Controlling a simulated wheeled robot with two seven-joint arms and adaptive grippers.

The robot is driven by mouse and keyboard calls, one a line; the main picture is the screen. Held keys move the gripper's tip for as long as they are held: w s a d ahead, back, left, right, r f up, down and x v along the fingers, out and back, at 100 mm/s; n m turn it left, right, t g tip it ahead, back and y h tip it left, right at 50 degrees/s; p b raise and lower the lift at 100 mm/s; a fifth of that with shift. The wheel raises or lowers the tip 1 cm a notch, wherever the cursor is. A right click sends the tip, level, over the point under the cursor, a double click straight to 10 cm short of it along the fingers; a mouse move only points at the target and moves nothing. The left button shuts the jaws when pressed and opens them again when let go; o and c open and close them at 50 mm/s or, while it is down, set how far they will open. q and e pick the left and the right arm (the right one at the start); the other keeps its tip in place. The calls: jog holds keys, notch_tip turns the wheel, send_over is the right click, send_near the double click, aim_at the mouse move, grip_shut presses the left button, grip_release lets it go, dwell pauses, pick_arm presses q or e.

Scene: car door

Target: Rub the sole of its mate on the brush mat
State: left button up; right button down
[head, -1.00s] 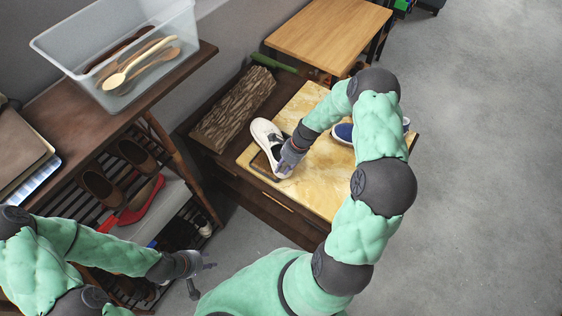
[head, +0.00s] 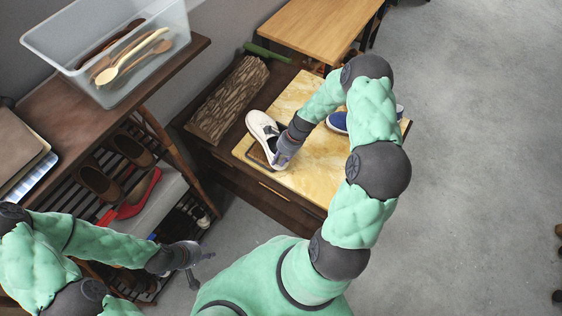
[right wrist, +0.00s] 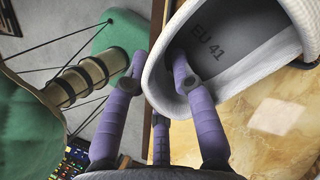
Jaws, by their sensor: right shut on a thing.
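A white shoe (head: 260,126) is over the left part of a yellowish board, its toe away from me. It also shows in the right wrist view (right wrist: 160,88), with "EU 41" inside. My right gripper (head: 277,160) is shut on the shoe's heel end, one finger inside and one outside the wall. A small dark-edged mat (head: 255,157), likely the brush mat, lies under the shoe, which hides most of it. I cannot tell whether the sole touches it. My left gripper (head: 203,267) is open and empty, low beside the shoe rack.
A blue shoe (head: 337,121) lies on the board (head: 310,168), partly behind my right arm. A bark-textured brown block (head: 228,101) is at left. A rack with shoes (head: 97,184) and a clear bin of wooden spoons (head: 75,62) stand further left.

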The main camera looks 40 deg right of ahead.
aim_at(276, 151)
jog(key=shift+w+d+f, duration=0.1)
jog(key=shift+w+d, duration=0.1)
jog(key=shift+w, duration=0.75)
jog(key=shift+w+d, duration=0.2)
jog(key=shift+w, duration=0.7)
jog(key=shift+s+a+p, duration=0.25)
jog(key=shift+s+p, duration=0.15)
jog(key=shift+s, duration=0.5)
jog(key=shift+s+p, duration=0.55)
jog(key=shift+p, duration=0.1)
jog(key=shift+w+d, duration=0.15)
jog(key=shift+w, duration=0.6)
jog(key=shift+w+d, duration=0.1)
jog(key=shift+w, duration=0.65)
jog(key=shift+r, duration=0.25)
